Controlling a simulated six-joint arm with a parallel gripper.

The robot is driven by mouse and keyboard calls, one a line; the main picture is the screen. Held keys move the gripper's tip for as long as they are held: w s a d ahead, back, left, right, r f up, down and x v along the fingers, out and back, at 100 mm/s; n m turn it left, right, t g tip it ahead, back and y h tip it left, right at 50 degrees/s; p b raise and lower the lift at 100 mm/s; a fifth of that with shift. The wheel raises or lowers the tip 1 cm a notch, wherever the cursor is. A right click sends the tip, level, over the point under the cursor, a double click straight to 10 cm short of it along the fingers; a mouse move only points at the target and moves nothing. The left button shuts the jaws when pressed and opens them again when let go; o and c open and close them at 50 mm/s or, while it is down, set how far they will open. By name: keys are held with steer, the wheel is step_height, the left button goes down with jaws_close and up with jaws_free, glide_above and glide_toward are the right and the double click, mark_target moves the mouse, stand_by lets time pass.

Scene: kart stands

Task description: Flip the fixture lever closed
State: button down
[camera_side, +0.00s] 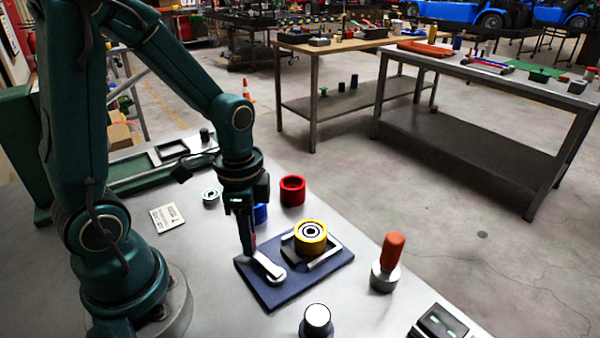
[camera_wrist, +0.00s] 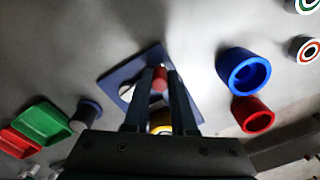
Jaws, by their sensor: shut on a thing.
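The fixture is a dark blue plate (camera_side: 308,283) lying on the light table, with a yellow ring-shaped part (camera_side: 311,242) seated in its holder. A pale metal lever (camera_side: 266,264) runs low across the plate's left side from a round pivot near the front edge. Its red handle (camera_wrist: 159,79) shows between my fingers in the wrist view. My gripper (camera_side: 249,248) points down at the lever's far end and is shut on that handle. The fingers hide part of the handle and the yellow part in the wrist view.
A red cup (camera_side: 292,190) and a partly hidden blue cup (camera_side: 260,213) stand behind the plate. An orange-handled tool (camera_side: 391,255) stands right, and a white-topped cylinder (camera_side: 316,321) stands in front. A label card (camera_side: 167,217) lies left.

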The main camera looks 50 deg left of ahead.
steer(key=s+n, duration=0.1)
steer(key=n, duration=0.1)
steer(key=s+n, duration=0.1)
steer(key=n, duration=0.1)
steer(key=shift+d, duration=0.4)
steer(key=shift+s+d+n, duration=0.25)
steer(key=shift+s+n, duration=0.1)
steer(key=shift+n, duration=0.45)
steer(key=shift+s+d+n, duration=0.25)
steer(key=shift+s+n, duration=0.05)
steer(key=shift+n, duration=0.5)
steer(key=c, duration=0.7)
jaws_free()
steer(key=shift+r, duration=0.15)
steer(key=shift+r, duration=2.45)
